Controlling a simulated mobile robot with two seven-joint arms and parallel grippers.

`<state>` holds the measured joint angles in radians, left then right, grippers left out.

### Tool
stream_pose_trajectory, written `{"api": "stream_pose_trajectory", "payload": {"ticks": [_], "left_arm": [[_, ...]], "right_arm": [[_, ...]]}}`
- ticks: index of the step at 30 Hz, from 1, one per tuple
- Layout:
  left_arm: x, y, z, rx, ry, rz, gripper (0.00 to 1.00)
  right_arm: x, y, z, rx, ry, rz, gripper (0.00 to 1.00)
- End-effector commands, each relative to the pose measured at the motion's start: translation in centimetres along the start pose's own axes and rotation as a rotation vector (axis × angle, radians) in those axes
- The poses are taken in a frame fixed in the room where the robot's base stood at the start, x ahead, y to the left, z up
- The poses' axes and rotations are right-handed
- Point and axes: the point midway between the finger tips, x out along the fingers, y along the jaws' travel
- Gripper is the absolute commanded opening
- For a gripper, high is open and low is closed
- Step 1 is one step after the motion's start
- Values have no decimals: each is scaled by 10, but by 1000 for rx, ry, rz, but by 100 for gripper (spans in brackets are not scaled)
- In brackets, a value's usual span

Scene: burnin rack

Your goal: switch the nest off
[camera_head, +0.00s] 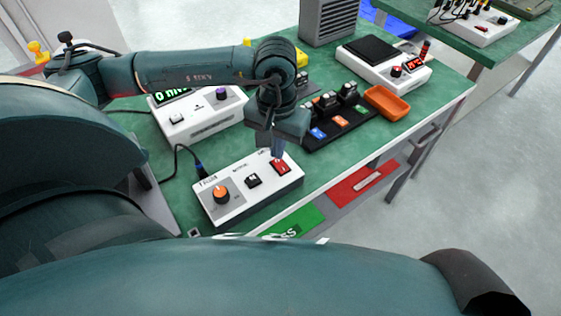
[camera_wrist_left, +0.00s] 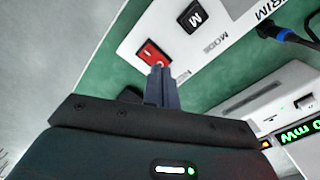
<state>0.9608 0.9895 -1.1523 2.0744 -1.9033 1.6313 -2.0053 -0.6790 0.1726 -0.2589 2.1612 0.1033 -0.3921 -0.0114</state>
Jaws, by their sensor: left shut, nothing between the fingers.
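The nest is a white box (camera_head: 237,207) on the green bench, with an orange knob (camera_head: 221,194), a black rocker switch (camera_head: 253,181) and a red rocker switch (camera_head: 280,167) on its top. My left gripper (camera_head: 277,153) points down at the red rocker with its fingers shut and empty. In the left wrist view the shut fingertips (camera_wrist_left: 158,68) are at the lower edge of the red rocker (camera_wrist_left: 153,53). I cannot tell whether they touch it. The black rocker (camera_wrist_left: 192,16) is beside it. My right gripper is not in view.
A white instrument with a green display (camera_head: 202,117) stands behind the box. A black rack with several modules (camera_head: 338,121) and an orange tray (camera_head: 386,102) are to the right. A cable plugs into the box's back left. Red and green panels lie below the bench's front edge.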

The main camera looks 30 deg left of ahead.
Motion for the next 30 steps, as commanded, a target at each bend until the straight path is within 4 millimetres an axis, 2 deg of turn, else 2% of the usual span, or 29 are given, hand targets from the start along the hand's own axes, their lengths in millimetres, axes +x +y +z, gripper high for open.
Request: {"api": "stream_pose_trajectory", "payload": {"ticks": [30], "left_arm": [[8,0,0,0,0,0,0]], "right_arm": [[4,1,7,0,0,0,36]]}}
